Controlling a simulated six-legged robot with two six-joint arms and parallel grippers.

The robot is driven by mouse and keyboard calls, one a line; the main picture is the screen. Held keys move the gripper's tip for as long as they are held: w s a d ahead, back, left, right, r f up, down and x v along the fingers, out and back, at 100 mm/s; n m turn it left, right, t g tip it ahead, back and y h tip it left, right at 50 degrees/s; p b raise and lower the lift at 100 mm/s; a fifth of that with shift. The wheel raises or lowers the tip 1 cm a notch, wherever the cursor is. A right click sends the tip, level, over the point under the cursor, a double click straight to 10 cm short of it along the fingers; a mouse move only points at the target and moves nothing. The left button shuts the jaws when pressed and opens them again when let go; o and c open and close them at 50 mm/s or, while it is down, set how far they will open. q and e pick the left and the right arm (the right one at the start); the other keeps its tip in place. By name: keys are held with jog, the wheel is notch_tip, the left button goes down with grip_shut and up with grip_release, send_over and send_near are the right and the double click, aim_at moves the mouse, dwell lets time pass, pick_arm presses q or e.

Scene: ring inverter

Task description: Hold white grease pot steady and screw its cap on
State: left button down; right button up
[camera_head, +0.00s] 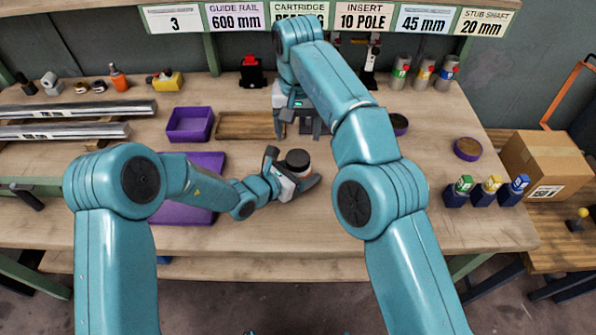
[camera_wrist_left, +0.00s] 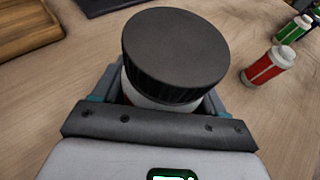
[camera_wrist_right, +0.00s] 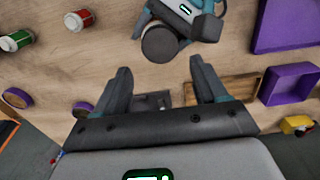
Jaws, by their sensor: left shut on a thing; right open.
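The white grease pot (camera_wrist_left: 150,99) is upright between the jaws of my left gripper (camera_head: 297,182), which is shut on it near the middle of the bench. The black ribbed cap (camera_wrist_left: 175,52) sits on top of the pot and hides its rim; how tightly it is screwed cannot be told. The cap also shows in the head view (camera_head: 298,158) and in the right wrist view (camera_wrist_right: 160,43). My right gripper (camera_wrist_right: 162,84) is open and empty, behind the pot in the head view and apart from it.
A purple tray (camera_head: 188,138) and a wooden tray (camera_head: 235,134) lie behind left; a purple mat (camera_head: 208,159) lies left. Round purple dishes (camera_head: 468,150) and dark-blue holders (camera_head: 456,196) stand right. Cans (camera_head: 400,76) stand at the back.

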aim_at(298, 158)
jog(key=shift+f, duration=0.15)
jog(key=shift+f, duration=3.9)
jog(key=shift+c, duration=0.4)
jog(key=c, duration=0.8)
jog(key=m, duration=0.4)
jog(key=shift+m, duration=0.4)
jog(key=o, duration=1.1)
jog(key=shift+o, duration=0.2)
